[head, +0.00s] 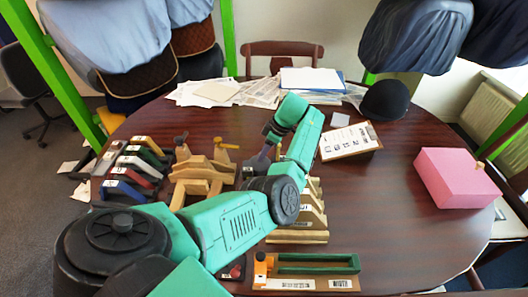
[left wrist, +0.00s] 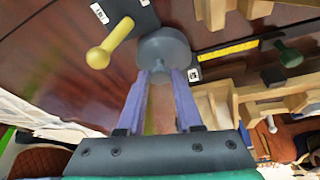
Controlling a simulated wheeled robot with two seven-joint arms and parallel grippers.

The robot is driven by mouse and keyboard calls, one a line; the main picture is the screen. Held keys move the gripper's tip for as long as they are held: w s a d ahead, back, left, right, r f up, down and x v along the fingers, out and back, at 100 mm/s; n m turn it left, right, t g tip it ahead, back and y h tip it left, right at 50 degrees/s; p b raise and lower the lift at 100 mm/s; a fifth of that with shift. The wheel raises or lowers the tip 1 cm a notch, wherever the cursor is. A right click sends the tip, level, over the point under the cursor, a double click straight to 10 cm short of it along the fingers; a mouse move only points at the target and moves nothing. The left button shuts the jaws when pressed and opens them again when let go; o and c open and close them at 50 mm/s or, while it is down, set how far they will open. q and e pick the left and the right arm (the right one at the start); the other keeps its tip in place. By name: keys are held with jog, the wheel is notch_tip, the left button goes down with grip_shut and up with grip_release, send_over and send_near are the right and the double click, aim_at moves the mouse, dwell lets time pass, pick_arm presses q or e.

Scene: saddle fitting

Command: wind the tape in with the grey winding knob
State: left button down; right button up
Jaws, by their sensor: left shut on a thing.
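The grey winding knob (left wrist: 165,52) is a round grey piece in the left wrist view, just beyond my left fingertips. My left gripper (left wrist: 162,76) has its two purple-blue fingers shut on it, one on each side. In the head view my left gripper (head: 262,160) points down at the middle of the table, and the knob is hard to make out there. A stretch of yellow tape (left wrist: 228,50) with a dark edge shows to the right of the knob. My right gripper is not in view.
A yellow knob (left wrist: 98,57) and a dark green knob (left wrist: 289,56) stand close by. Wooden frames (head: 205,172) flank the gripper. A green tray (head: 310,264) lies in front, coloured arches (head: 125,187) at left. A pink box (head: 455,180) stands right. The right front table is clear.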

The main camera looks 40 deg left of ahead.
pick_arm(q)
jog(key=shift+r, duration=0.1)
jog(key=shift+r+m+p, duration=0.2)
jog(key=shift+m+p, duration=0.2)
jog(key=shift+p, duration=0.45)
jog(key=m+t+p, duration=0.1)
jog(key=m+p, duration=0.3)
jog(key=p, duration=0.1)
jog(key=m+t+p, duration=0.2)
jog(key=m+p, duration=0.2)
jog(key=p, duration=0.1)
jog(key=m+t+p, duration=0.2)
jog(key=m+p, duration=0.3)
jog(key=p, duration=0.1)
jog(key=shift+s+a+r+h, duration=0.15)
jog(key=shift+s+a+h, duration=0.05)
jog(key=shift+s+h, duration=0.2)
jog(key=shift+a+m+t+h+p, duration=0.1)
jog(key=shift+m+t+h+p, duration=0.25)
jog(key=shift+m+p, duration=0.75)
jog(key=shift+s+f+m+h+p, duration=0.15)
jog(key=shift+m+h+p, duration=0.2)
jog(key=shift+m, duration=0.45)
jog(key=shift+w+f+m+h+p, duration=0.1)
jog(key=shift+m+h+p, duration=0.2)
jog(key=shift+m, duration=0.5)
jog(key=c, duration=0.6)
grip_release()
jog(key=shift+s+f, duration=0.1)
jog(key=shift+s, duration=0.05)
